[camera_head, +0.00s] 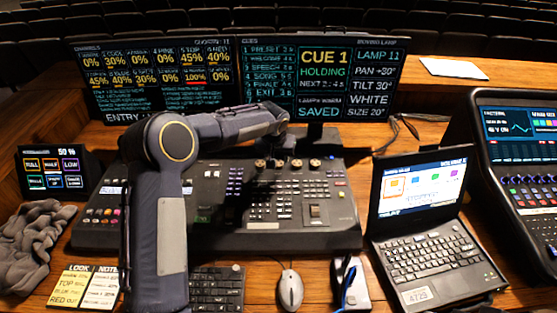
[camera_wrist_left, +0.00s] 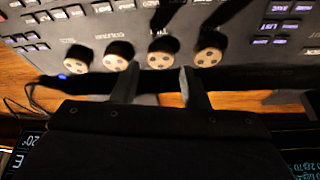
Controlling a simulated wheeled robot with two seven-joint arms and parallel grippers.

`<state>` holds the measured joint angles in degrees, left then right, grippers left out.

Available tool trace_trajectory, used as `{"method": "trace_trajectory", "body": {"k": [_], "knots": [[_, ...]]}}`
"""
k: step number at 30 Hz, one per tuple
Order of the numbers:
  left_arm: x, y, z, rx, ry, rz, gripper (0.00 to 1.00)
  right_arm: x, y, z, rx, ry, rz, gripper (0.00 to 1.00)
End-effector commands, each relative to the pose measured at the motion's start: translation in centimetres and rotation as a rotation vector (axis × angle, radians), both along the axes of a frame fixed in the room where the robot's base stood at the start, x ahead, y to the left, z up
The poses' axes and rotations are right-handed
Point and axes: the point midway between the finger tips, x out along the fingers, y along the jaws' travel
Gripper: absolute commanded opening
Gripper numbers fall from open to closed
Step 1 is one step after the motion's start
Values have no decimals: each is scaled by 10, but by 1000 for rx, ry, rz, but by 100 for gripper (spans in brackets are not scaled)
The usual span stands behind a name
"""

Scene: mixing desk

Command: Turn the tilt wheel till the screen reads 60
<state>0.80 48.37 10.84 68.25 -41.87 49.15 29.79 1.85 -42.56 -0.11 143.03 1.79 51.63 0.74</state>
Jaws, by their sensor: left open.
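The main screen (camera_head: 322,80) stands behind the console; its right panel lists LAMP 11, PAN, TILT 30°, WHITE and SIZE 20°. A row of round wheels sits along the console's (camera_head: 270,210) back edge. In the left wrist view the tilt wheel (camera_wrist_left: 162,52) is a pale disc with dark dimples, beside a label that seems to read TILT. My left gripper (camera_wrist_left: 158,70) is open, its two fingers apart on either side of that wheel in the picture. I cannot tell whether they touch it. In the head view the gripper (camera_head: 285,146) is dark and small over the wheel row.
Neighbouring wheels (camera_wrist_left: 118,55) (camera_wrist_left: 208,57) sit close on both sides. A laptop (camera_head: 425,225) and a second desk (camera_head: 520,165) stand at the right. A mouse (camera_head: 290,289), a keyboard (camera_head: 217,289), notes (camera_head: 85,287) and a grey cloth (camera_head: 35,245) lie in front.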

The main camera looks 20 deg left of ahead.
Motion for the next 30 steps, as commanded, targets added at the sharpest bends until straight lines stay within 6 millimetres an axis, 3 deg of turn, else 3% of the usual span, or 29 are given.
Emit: {"method": "trace_trajectory", "body": {"k": [7,17,25,30], "knots": [[12,1,-28,-1,1,1,40,0,0,7,0,0,0,36],[14,1,-34,-1,-1,0,40,0,0,8,0,0,0,36],[14,1,-33,-1,0,0,8,0,0,8,0,0,0,36],[13,1,-33,-1,0,-9,8,0,0,7,0,0,0,36]]}}
